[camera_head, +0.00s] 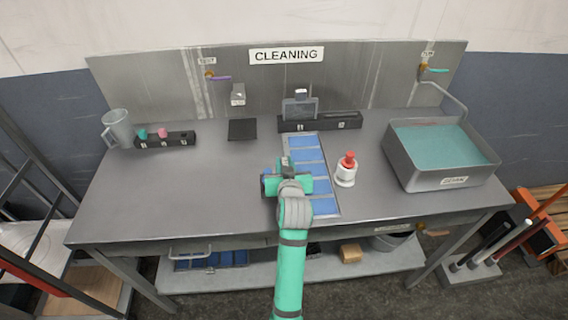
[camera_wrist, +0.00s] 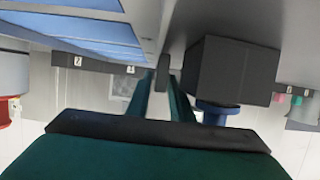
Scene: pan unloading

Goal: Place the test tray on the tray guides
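A long grey tray with blue panels (camera_head: 309,160), which seems to be the test tray, lies flat on the bench. Its blue panels (camera_wrist: 85,28) fill the upper left of the wrist view, which looks upside down. My gripper (camera_head: 284,163) is over the tray's left side, and my arm hides part of the tray. In the wrist view its two teal fingers (camera_wrist: 163,78) stand a little apart, with a small dark grey piece at their tips. Whether they grip it is unclear. I cannot identify the tray guides with certainty; blue trays (camera_head: 210,260) sit under the bench.
A dark block with a blue knob (camera_wrist: 235,70) is close beside my fingers. A white bottle with a red top (camera_head: 345,172) stands right of the tray. A numbered black rack (camera_head: 335,122) is behind it. A basin (camera_head: 455,182) is at right, a jug (camera_head: 117,128) at left.

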